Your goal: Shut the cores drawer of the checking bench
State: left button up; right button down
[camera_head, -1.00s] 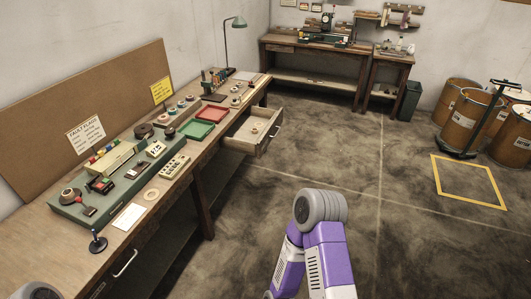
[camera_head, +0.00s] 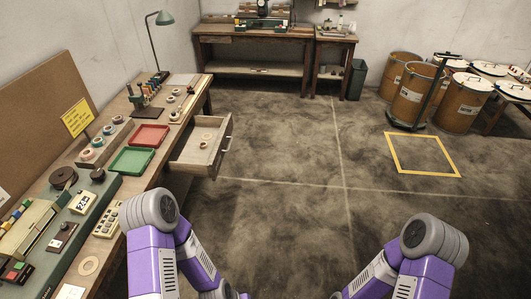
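The cores drawer (camera_head: 218,160) is pulled out from the right side of the checking bench (camera_head: 176,131), past the green tray. It is a pale wooden drawer with a handle on its front panel, and a few small ring-shaped cores (camera_head: 206,140) lie inside. My two purple and grey arms show at the bottom of the view, the left one nearer the bench and the right one over the floor. Both grippers are out of the picture or hidden below my arm links. Neither arm touches the drawer.
On the bench are a green tray (camera_head: 132,160), a red tray (camera_head: 150,135), a lamp (camera_head: 164,18) and tape rolls. The floor (camera_head: 290,160) right of the drawer is clear. Brown drums (camera_head: 464,103) and a yellow floor square (camera_head: 424,172) lie further right.

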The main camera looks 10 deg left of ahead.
aim_at(187, 158)
jog(key=u, duration=0.25)
jog(key=i, duration=1.1)
jog(key=u, duration=1.15)
jog(key=i, duration=0.25)
jog(key=u, duration=0.25)
